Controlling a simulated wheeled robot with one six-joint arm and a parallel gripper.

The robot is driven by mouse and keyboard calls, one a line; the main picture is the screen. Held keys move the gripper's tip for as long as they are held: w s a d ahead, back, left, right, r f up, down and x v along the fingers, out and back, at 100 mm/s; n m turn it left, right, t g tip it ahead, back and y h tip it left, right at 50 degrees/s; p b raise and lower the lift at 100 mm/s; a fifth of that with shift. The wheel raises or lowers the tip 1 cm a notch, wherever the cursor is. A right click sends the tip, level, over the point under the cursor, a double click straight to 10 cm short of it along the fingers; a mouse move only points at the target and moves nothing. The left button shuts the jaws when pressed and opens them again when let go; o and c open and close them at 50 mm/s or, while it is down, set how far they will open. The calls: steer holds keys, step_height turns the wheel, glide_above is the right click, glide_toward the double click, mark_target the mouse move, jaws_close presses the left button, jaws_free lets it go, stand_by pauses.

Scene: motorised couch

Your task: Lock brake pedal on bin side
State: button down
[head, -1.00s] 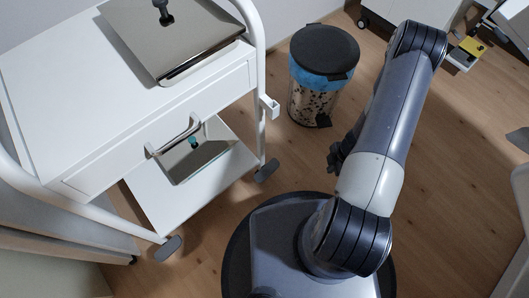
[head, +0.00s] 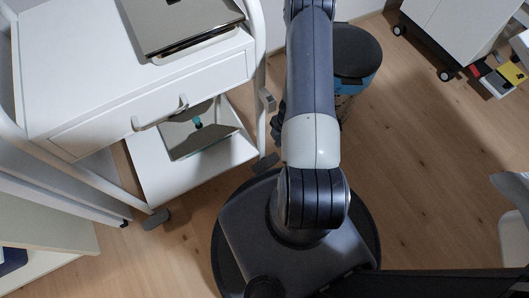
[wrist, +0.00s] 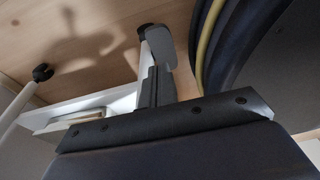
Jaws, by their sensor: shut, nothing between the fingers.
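The white trolley (head: 88,62) stands on the left. Its bin-side brake pedal (head: 265,162) is a grey tab at the foot of the right leg, near the bin. In the wrist view a grey pedal (wrist: 161,46) shows just beyond my fingertips; I cannot tell whether they touch it, or whether it is pressed down. My gripper (wrist: 155,84) is shut and empty. In the head view my gripper (head: 277,122) is mostly hidden behind my arm, close to the trolley leg. The bin (head: 357,52), with dark lid and blue liner, is partly hidden by my arm.
Another grey pedal (head: 156,219) sits at the trolley's front-left foot. The lower shelf (head: 150,177) carries a tray with a teal item. A white wheeled cabinet (head: 445,28) stands at back right. The wooden floor (head: 425,165) between is clear.

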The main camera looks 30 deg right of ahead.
mark_target(273, 158)
steer(key=shift+w+a, duration=0.1)
stand_by(0.4)
steer(key=f+b, duration=0.2)
steer(key=f, duration=0.1)
steer(key=a+f+b, duration=0.1)
steer(key=f+b, duration=0.4)
steer(key=f, duration=0.2)
steer(key=shift+a, duration=0.4)
steer(key=shift+d+r+p, duration=0.1)
steer(key=shift+p, duration=0.4)
steer(key=shift+d+f+y+p, duration=0.25)
steer(key=shift+f+y+p, duration=0.05)
steer(key=shift+y+p, duration=0.45)
steer(key=shift+d+f, duration=0.65)
steer(key=shift+f, duration=0.4)
